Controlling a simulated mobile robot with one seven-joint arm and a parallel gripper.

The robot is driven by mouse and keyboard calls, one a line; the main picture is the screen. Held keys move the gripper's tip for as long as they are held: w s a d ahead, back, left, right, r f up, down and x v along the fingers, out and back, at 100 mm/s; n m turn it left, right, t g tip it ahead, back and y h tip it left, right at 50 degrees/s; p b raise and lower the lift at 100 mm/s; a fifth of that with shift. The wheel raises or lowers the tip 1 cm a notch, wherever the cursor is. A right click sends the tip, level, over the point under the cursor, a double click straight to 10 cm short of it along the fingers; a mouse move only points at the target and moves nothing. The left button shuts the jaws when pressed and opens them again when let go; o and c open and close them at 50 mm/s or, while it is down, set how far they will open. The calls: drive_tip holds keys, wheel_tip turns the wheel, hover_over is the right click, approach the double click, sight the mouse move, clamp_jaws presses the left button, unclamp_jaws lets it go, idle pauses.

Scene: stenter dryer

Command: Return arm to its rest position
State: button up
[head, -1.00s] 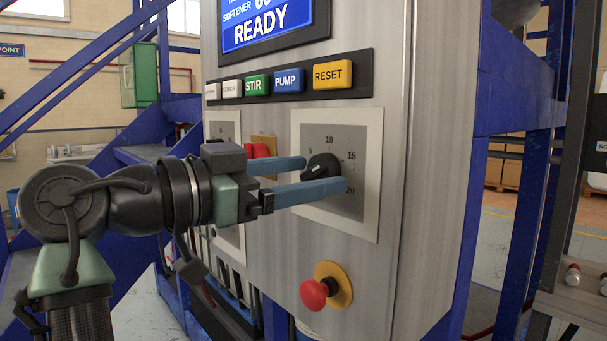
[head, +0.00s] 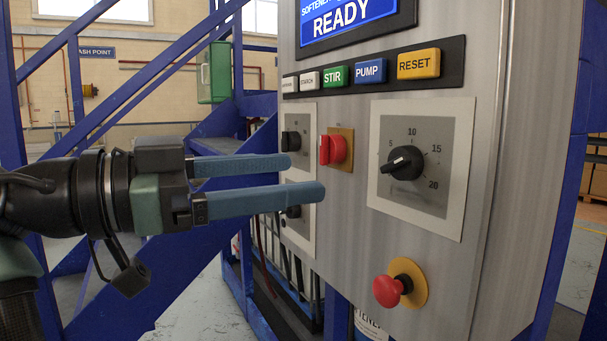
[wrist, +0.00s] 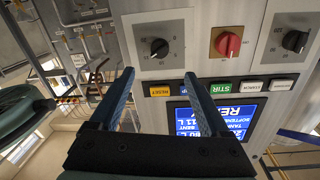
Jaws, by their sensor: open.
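My gripper (head: 318,177) is open and empty in the head view, with two blue fingers pointing right toward the control panel. It is left of the large black dial knob (head: 402,163) and apart from it. The fingers partly cover the smaller dial plate at the panel's left. In the wrist view my gripper (wrist: 160,78) shows with its fingers spread and nothing between them. The black dial knob (wrist: 159,48) is beyond the fingertips there, and the red switch (wrist: 228,44) is to its right.
The steel control panel (head: 340,240) has a row of buttons, among them the yellow RESET (head: 418,64), a READY display (head: 348,18) and a red emergency stop (head: 388,291). Blue stair rails (head: 120,75) stand behind my arm at left.

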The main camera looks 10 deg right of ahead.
drive_tip(key=w+d+f+n+t+y, duration=0.15)
drive_tip(key=w+n+t+y, duration=0.25)
drive_tip(key=w+n+t, duration=0.4)
drive_tip(key=s+a+r+n+t+y+p, duration=0.1)
drive_tip(key=s+a+r+n+t+y, duration=0.1)
drive_tip(key=s+r+n+t+y, duration=0.45)
drive_tip(key=s+a+r+n+t+y+p, duration=0.1)
drive_tip(key=s+a+r+n+t+y, duration=0.25)
drive_tip(key=s+t+y, duration=0.65)
wheel_tip(320, 180, up, 13)
drive_tip(key=s+m+g+h+p, duration=0.1)
drive_tip(key=g+h+p, duration=0.1)
drive_tip(key=p, duration=1)
drive_tip(key=shift+d+r+h, duration=0.15)
drive_tip(key=shift+d+h, duration=0.2)
drive_tip(key=shift+h, duration=0.2)
